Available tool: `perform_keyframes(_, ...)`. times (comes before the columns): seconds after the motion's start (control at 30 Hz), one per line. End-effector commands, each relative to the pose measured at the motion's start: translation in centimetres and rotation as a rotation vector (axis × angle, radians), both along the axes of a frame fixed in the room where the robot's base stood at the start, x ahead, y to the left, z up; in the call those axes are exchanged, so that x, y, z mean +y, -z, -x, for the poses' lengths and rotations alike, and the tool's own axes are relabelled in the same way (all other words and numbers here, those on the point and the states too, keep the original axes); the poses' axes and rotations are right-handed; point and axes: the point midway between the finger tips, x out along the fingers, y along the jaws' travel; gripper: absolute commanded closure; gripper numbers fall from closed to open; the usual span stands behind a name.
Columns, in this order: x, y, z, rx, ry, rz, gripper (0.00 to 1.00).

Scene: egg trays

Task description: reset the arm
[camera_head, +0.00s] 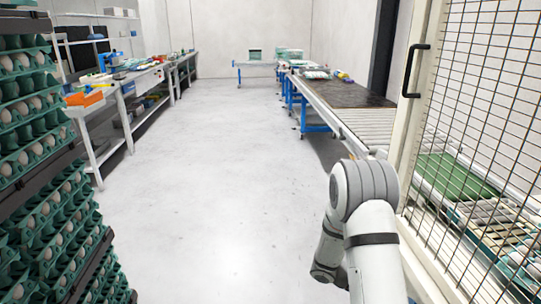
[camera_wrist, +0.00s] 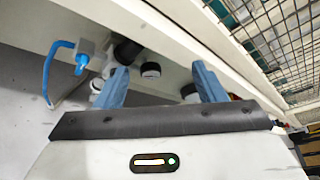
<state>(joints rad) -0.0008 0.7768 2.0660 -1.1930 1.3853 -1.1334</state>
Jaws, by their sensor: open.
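My gripper (camera_wrist: 160,88) shows in the wrist view with its two blue fingers spread apart. It is open, and nothing is between the fingers. Behind the fingers is a pale machine frame with a blue tube (camera_wrist: 55,65) and round black-and-white fittings (camera_wrist: 150,70). In the head view my arm is folded at the lower right, beside the mesh cage, and the gripper itself is out of that view.
Stacked green trays of eggs (camera_head: 45,225) stand close on the left. A mesh door (camera_head: 480,120) with a black handle (camera_head: 415,70) is close on the right. A roller conveyor (camera_head: 365,125) runs along the right, a workbench (camera_head: 125,80) on the left. The middle floor is clear.

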Motion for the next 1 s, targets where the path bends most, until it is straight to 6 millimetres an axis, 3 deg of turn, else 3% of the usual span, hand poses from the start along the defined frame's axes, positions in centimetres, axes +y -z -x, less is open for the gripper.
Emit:
perform_keyframes(0.03,0.5,-2.7,0.7,-0.099,0.059,-0.021,0.36)
perform_keyframes(0.3,4.2,-10.9,5.4,-0.593,0.414,-0.136,0.36)
perform_keyframes(0.7,11.6,-20.6,11.2,-1.245,1.041,-0.321,0.36)
perform_keyframes(1.0,16.8,-26.4,14.1,-1.567,1.560,-0.472,0.36)
